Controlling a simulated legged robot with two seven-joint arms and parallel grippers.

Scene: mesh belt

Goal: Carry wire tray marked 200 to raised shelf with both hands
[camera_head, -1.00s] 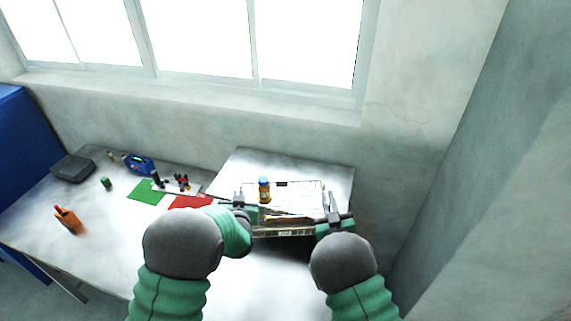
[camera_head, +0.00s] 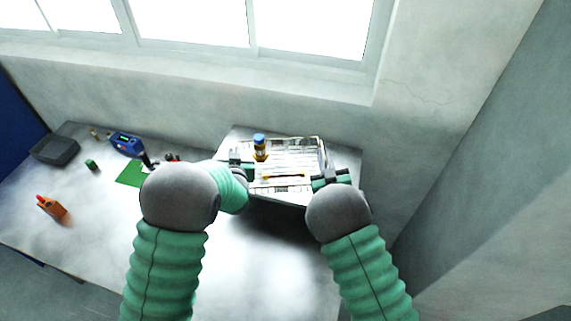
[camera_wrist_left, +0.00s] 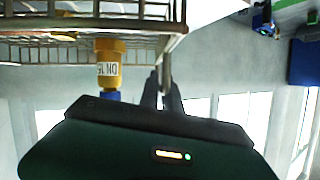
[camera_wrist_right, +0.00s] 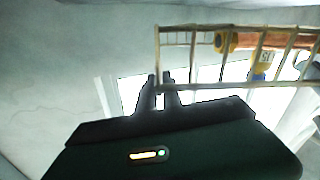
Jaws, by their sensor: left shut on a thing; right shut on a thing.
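The wire tray (camera_head: 295,152) is held between my two grippers, over the raised shelf (camera_head: 346,165). I cannot tell whether it touches the shelf, and no 200 mark is readable. Its wire side shows in the left wrist view (camera_wrist_left: 80,22) and right wrist view (camera_wrist_right: 207,75). My left gripper (camera_head: 243,166) is shut on the tray's left side. My right gripper (camera_head: 330,176) is shut on its right side.
On the lower table at left are a dark box (camera_head: 55,150), a blue device (camera_head: 125,143), a green mat (camera_head: 130,174), a small green item (camera_head: 92,165) and an orange tool (camera_head: 51,207). A wall with windows stands behind the shelf. The table's front middle is clear.

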